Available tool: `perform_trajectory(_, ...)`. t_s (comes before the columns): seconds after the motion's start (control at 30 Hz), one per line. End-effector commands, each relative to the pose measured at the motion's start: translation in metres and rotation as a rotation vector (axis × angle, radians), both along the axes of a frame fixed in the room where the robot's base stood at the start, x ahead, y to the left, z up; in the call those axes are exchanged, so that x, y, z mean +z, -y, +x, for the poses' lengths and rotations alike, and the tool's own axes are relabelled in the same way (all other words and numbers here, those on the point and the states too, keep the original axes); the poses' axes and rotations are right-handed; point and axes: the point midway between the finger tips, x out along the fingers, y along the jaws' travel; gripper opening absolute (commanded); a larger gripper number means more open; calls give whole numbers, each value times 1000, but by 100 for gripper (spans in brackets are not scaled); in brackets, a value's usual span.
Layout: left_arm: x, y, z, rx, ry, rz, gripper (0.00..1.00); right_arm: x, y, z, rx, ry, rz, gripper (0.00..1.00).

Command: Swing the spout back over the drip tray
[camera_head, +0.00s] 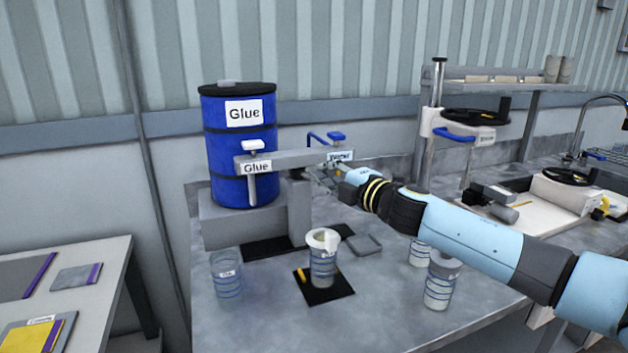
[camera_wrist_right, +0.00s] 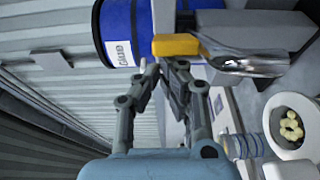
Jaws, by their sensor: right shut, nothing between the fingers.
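A blue drum (camera_head: 225,150) labelled Glue stands on a grey block at the back of the bench. It also shows in the wrist view (camera_wrist_right: 118,32). In front of it a grey horizontal spout arm (camera_head: 300,158) runs from the Glue label to a Water label (camera_head: 341,156), carried on a grey post (camera_head: 299,212). A thin pale nozzle (camera_head: 253,190) hangs at its left end. Dark flat pieces lie beneath; I cannot tell which is the drip tray. My right gripper (camera_head: 322,176) is shut and empty by the arm's right part; contact is unclear. My left gripper is not in view.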

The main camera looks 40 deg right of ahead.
Motion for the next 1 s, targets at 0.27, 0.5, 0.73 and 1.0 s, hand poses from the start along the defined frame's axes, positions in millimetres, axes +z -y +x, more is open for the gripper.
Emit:
perform_trajectory(0.27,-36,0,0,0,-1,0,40,-5,35,1,249,-1,-4,0)
perform_trajectory(0.5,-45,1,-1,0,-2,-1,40,-2,56,7,275,-1,1,0)
perform_trajectory(0.73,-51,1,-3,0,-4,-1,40,-1,70,13,274,0,0,0)
perform_trajectory(1.0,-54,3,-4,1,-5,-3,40,0,78,18,273,0,1,0)
